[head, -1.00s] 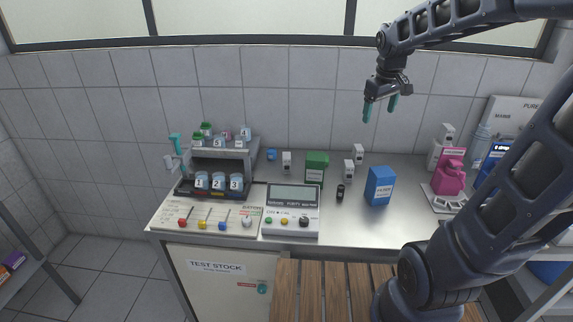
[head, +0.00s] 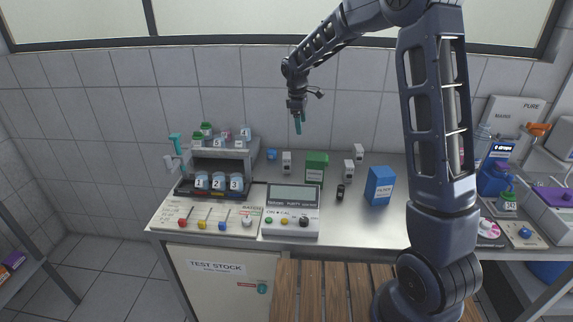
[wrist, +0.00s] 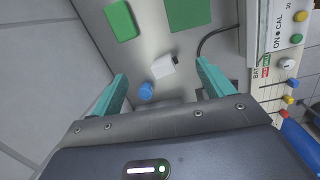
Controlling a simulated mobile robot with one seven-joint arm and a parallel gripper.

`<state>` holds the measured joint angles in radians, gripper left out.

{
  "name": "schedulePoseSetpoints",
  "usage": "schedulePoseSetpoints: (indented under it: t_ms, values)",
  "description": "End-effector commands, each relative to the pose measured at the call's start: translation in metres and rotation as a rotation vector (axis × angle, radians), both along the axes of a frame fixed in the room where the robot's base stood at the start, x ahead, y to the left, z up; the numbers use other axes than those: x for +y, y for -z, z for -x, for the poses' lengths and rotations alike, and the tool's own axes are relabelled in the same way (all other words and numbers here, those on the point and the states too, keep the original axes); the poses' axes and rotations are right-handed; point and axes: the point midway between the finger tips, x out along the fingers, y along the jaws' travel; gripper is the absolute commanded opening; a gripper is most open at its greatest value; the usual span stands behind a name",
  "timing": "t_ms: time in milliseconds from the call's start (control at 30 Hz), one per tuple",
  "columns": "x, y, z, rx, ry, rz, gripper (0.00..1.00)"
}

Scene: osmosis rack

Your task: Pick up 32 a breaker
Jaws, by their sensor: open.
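Several small white breaker-like blocks stand on the bench in the head view: one left of the green box (head: 286,163), and two right of it, a front one (head: 349,169) and a back one (head: 359,152). Their ratings are too small to read, so I cannot tell which is 32 A. My gripper (head: 298,124) hangs in the air above the back of the bench, fingers down, open and empty. In the wrist view, a white block (wrist: 163,67) and a blue round piece (wrist: 146,91) show below and between the open teal fingers (wrist: 160,86).
A green box (head: 317,160), a black piece (head: 340,192), a blue filter box (head: 380,186) and a purity meter (head: 290,212) stand nearby. A rack with numbered jars (head: 218,183) is at left. The tiled wall (head: 240,85) is close behind. Bare bench lies around the filter box.

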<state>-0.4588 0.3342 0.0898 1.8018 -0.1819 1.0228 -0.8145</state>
Motion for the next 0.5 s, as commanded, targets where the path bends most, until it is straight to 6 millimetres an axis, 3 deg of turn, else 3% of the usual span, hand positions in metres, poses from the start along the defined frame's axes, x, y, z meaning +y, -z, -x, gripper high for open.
schedulePoseSetpoints:
  t_ms: [33, 200, 333, 500]
  values:
    - [0.016, 0.015, -0.005, 0.015, -0.042, 0.009, 0.80]
    - [0.054, 0.049, -0.016, 0.049, -0.158, 0.032, 0.80]
    - [0.071, 0.065, -0.020, 0.064, -0.210, 0.042, 0.80]
    - [0.078, 0.074, -0.021, 0.071, -0.233, 0.047, 0.80]
